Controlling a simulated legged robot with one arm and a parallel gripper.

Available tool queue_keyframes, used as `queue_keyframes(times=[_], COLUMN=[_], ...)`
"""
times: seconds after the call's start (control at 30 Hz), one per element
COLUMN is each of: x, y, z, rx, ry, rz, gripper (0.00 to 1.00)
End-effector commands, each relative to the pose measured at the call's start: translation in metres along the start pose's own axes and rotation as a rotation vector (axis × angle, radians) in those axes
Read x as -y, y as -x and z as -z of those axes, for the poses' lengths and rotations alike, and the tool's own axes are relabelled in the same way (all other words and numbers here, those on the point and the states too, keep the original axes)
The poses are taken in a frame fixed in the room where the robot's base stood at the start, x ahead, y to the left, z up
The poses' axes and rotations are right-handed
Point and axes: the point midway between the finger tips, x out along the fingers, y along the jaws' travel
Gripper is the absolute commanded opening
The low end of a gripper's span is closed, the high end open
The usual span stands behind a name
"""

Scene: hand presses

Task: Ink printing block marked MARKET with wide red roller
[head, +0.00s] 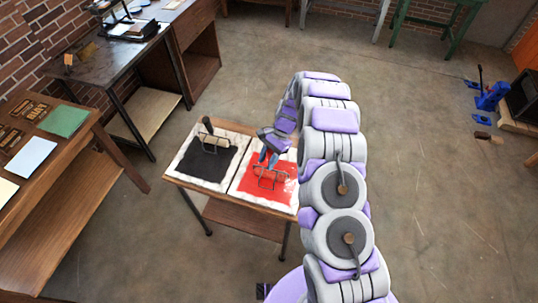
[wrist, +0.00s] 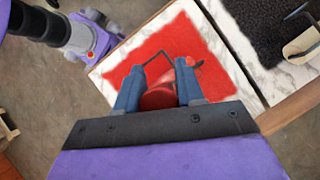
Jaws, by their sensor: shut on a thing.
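My gripper (head: 268,159) reaches down over the red ink slab (head: 251,186) on the small wooden table. Its blue fingers, which also show in the wrist view (wrist: 158,78), are shut on the red roller (wrist: 158,98). The roller's dark wire frame shows between and beyond the fingers; its handle is mostly hidden. The roller is at the red ink patch; I cannot tell whether it touches the ink. Brown printing blocks (head: 31,109) lie on the bench at the left. Their lettering is too small to read, so I cannot tell which is marked MARKET.
A black ink slab (head: 205,170) with another roller (head: 208,139) stands left of the red one. Green (head: 64,121) and pale blue sheets (head: 28,158) lie on the left bench. A dark table (head: 110,75) with a press (head: 133,27) stands behind. Open floor is at the right.

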Motion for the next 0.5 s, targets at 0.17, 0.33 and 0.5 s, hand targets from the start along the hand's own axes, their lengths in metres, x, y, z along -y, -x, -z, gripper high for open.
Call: queue_keyframes(times=[0.17, 0.33, 0.5], x=[-0.003, -0.008, -0.015], y=[-0.004, -0.009, -0.015], z=[-0.003, -0.011, -0.021], rx=[0.002, 0.0, 0.003], ry=[-0.001, -0.001, -0.003], rz=[-0.005, -0.004, -0.007], gripper=[0.06, 0.06, 0.06])
